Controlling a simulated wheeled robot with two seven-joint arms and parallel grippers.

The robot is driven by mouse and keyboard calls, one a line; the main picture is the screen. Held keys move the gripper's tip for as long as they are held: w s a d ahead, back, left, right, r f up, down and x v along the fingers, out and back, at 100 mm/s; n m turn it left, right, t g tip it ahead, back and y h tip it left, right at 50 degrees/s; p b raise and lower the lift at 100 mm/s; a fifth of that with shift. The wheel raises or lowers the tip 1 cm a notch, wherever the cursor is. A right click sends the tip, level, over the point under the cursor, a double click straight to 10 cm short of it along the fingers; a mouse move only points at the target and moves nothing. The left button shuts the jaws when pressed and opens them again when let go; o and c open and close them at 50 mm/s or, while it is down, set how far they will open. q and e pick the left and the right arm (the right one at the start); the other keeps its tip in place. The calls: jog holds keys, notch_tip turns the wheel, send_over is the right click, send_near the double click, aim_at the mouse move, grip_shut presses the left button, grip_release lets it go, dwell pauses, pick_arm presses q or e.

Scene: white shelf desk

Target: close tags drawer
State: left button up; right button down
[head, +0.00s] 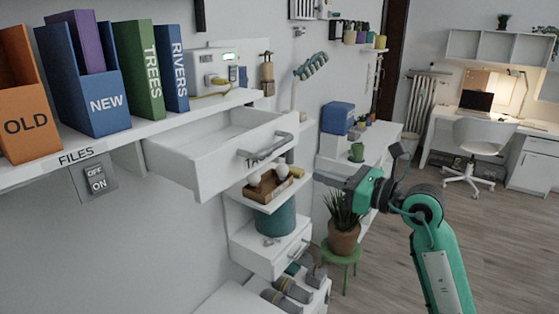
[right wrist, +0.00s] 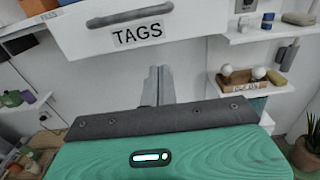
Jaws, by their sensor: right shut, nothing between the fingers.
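The white tags drawer (head: 205,170) is pulled out from under the shelf, and its empty inside shows in the head view. Its grey handle (head: 264,146) is on the front panel. In the right wrist view the drawer front (right wrist: 200,22) shows at the top, with the TAGS label (right wrist: 137,34) and the handle (right wrist: 130,14). My right gripper (head: 320,178) is to the right of the drawer front and apart from it in the head view. Its fingers (right wrist: 158,78) are together and empty, below the label in the right wrist view. My left gripper is out of view.
The shelf (head: 75,147) above holds an orange OLD box (head: 25,95), a blue NEW box (head: 85,85) and TREES and RIVERS binders. A lower shelf holds a wooden tray (head: 268,188). A potted plant (head: 344,235) stands on a green stool. Open floor lies at right.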

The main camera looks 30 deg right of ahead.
jog(key=p, duration=0.5)
send_near(270, 160)
jog(key=x, duration=0.5)
jog(key=shift+a+r, duration=0.1)
jog(key=shift+r, duration=0.05)
jog(key=shift+x, duration=0.8)
jog(key=shift+f, duration=0.2)
jog(key=shift+w, duration=0.1)
jog(key=x, duration=1.7)
jog(key=shift+w, duration=0.15)
jog(key=shift+r, duration=0.3)
jog(key=shift+r, duration=0.1)
